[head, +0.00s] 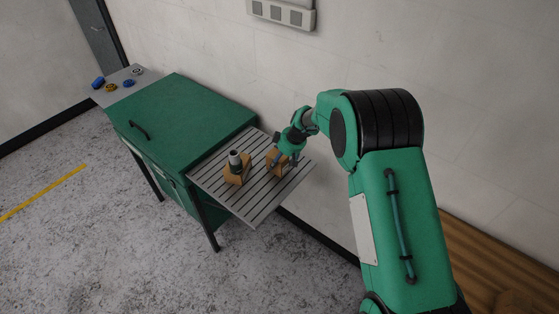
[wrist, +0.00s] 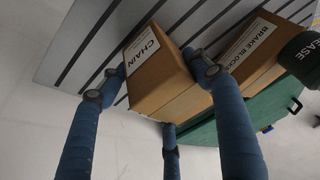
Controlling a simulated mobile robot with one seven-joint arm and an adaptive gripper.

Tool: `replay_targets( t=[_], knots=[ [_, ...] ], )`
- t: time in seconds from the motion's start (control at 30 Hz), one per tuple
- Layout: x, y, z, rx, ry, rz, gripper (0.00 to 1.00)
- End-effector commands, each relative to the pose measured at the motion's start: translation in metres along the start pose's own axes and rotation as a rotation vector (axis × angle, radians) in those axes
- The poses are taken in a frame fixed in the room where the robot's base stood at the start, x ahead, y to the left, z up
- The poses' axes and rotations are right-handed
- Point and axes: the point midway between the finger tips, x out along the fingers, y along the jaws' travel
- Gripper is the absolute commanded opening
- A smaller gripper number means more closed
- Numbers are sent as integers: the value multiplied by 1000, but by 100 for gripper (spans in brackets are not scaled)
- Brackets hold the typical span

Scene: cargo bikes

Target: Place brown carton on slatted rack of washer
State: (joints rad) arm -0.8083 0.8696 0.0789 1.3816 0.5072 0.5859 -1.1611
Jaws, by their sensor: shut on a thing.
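A brown carton labelled CHAIN (wrist: 158,78) is between the fingers of my gripper (head: 285,158), which is shut on it. In the head view the carton (head: 273,160) is at the right part of the slatted rack (head: 252,213). It is on or just above the slats; I cannot tell whether it bears on them. The rack juts from the right side of the green washer (head: 185,110). My fingers hide part of the carton.
A second brown carton labelled BRAKE BLOCKS (wrist: 248,50) stands on the rack to the left in the head view. A grey-and-dark grease container (head: 235,160) is at it. A side shelf (head: 118,94) at the washer's far left holds small blue and yellow parts. The wall is close behind the rack.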

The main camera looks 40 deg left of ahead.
Motion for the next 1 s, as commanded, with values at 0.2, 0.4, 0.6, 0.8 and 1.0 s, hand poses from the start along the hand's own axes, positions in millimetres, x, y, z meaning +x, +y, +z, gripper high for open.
replay_targets(
  t=[0.2, 0.4, 0.6, 0.8, 1.0],
  knots=[
    [0, 0, 0, 0, 1, 1, 30],
    [3, 0, 1, 0, 1, 0, 30],
    [2, 0, 1, 0, 0, 0, 82],
    [2, 0, 1, 0, 0, 0, 82],
    [0, 0, 0, 0, 0, 0, 82]
  ],
)
